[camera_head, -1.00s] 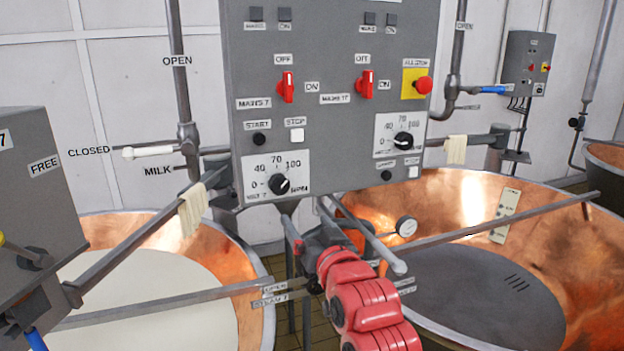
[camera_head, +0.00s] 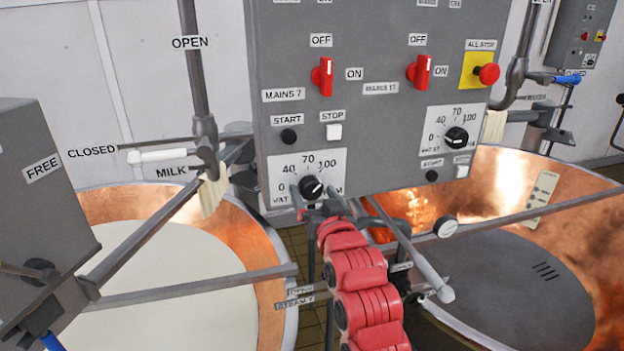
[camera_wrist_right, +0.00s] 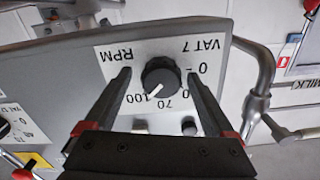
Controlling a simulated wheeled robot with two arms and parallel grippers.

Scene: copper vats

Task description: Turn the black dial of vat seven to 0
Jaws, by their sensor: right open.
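The black dial of vat seven (camera_head: 311,187) sits on a white scale plate low on the grey control panel. In the right wrist view the same dial (camera_wrist_right: 160,76) appears upside down under "VAT 7" and "RPM"; its white mark points close to 100. My right gripper (camera_head: 313,196) is at the panel, in front of the dial. In the right wrist view its open fingers (camera_wrist_right: 159,74) stand on either side of the dial, with gaps between them and it. My left gripper is not in view.
A second black dial, for vat 17 (camera_head: 456,138), is to the right. Red mains switches (camera_head: 323,76) and an all-stop button (camera_head: 487,74) are above. A grey box (camera_head: 40,200) stands left.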

